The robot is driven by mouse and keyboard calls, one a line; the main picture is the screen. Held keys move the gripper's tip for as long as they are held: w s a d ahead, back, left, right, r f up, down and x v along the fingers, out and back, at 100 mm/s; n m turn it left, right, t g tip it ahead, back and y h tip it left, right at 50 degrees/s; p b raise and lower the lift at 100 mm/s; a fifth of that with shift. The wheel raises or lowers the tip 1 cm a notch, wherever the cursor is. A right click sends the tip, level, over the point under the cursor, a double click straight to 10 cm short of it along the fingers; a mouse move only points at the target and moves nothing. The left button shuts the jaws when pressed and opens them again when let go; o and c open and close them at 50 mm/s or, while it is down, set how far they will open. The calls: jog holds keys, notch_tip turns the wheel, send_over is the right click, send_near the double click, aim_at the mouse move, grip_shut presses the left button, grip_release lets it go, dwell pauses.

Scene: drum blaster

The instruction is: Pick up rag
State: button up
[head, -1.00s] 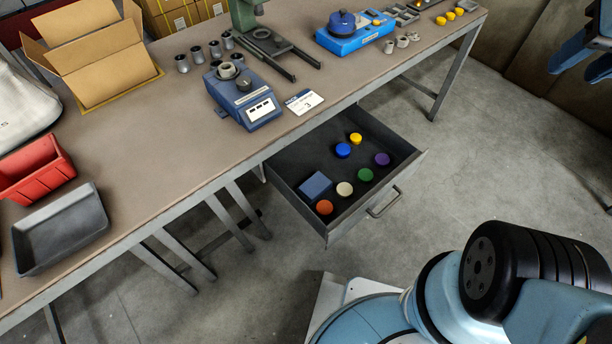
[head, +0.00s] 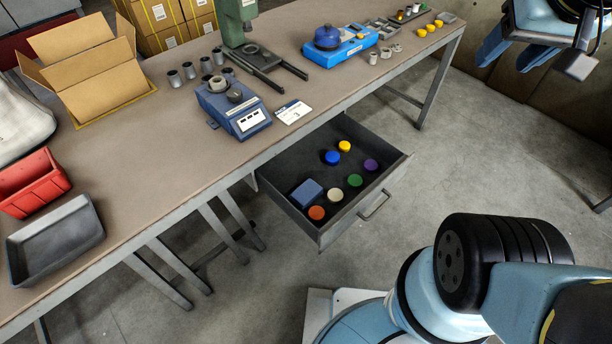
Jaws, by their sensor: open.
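The rag looks to be the small blue folded square (head: 307,193) lying in the open drawer (head: 385,176), near its left corner. It sits next to an orange puck. My gripper (head: 508,60) is at the upper right, with its two blue fingers apart and nothing between them. It is well away from the drawer, beyond the right end of the bench, and the upper part of it is cut off by the picture edge.
Several coloured pucks (head: 354,181) share the drawer. The bench (head: 180,135) carries a blue device (head: 235,108), a green press (head: 237,15), a cardboard box (head: 98,72), a red bin (head: 32,183) and a grey tray (head: 55,240). The floor right of the drawer is clear.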

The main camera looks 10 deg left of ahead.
jog(key=o, duration=0.5)
jog(key=w+a+f, duration=0.2)
jog(key=w+a+f+m+g+y, duration=0.1)
jog(key=w+a, duration=0.1)
jog(key=w, duration=0.1)
jog(key=w+a+f+y, duration=0.1)
jog(key=w+a+f, duration=0.1)
jog(key=w, duration=0.1)
jog(key=shift+w+a+f+g, duration=0.2)
jog(key=shift+a+f+g, duration=0.15)
jog(key=shift+g, duration=0.05)
jog(key=m+g+h, duration=0.2)
jog(key=m+g, duration=0.2)
jog(key=m, duration=0.3)
send_over(306, 191)
jog(key=f, duration=4.3)
jog(key=shift+w+d+f, duration=0.1)
jog(key=shift+d+f, duration=0.15)
jog(key=shift+s+a+f, duration=0.1)
jog(key=shift+a+f, duration=0.05)
jog(key=shift+f, duration=1.4)
jog(key=shift+s+a+f, duration=0.1)
jog(key=shift+f, duration=1.45)
